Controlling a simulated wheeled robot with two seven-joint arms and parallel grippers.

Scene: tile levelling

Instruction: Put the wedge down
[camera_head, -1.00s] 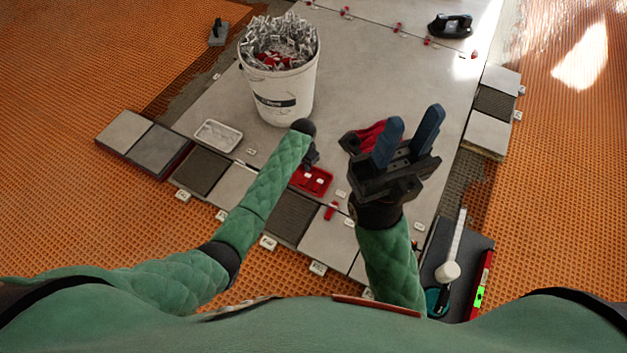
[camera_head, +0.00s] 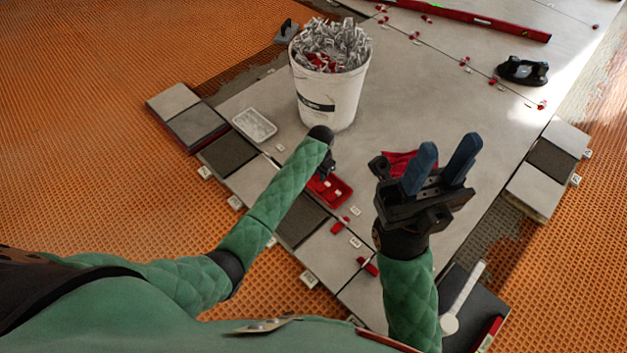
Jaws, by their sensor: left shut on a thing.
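My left gripper (camera_head: 327,168) points down over the near tiles, beside a shallow red tray (camera_head: 342,194) with small pale pieces in it. My forearm and wrist hide most of this gripper. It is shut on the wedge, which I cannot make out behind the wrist. Whether the wedge touches anything below is hidden. Other red wedges lie at the tile joints, one near the tray (camera_head: 338,227) and one closer to me (camera_head: 370,267). My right gripper (camera_head: 443,160) is open and empty, its two blue fingers pointing up and apart.
A white bucket (camera_head: 328,100) full of clips stands behind the tray. A clear dish (camera_head: 254,125) lies to its left. A red object (camera_head: 400,160) is partly hidden behind my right gripper. A black suction lifter (camera_head: 522,70) and a red level (camera_head: 470,17) lie further back. The middle tiles are mostly clear.

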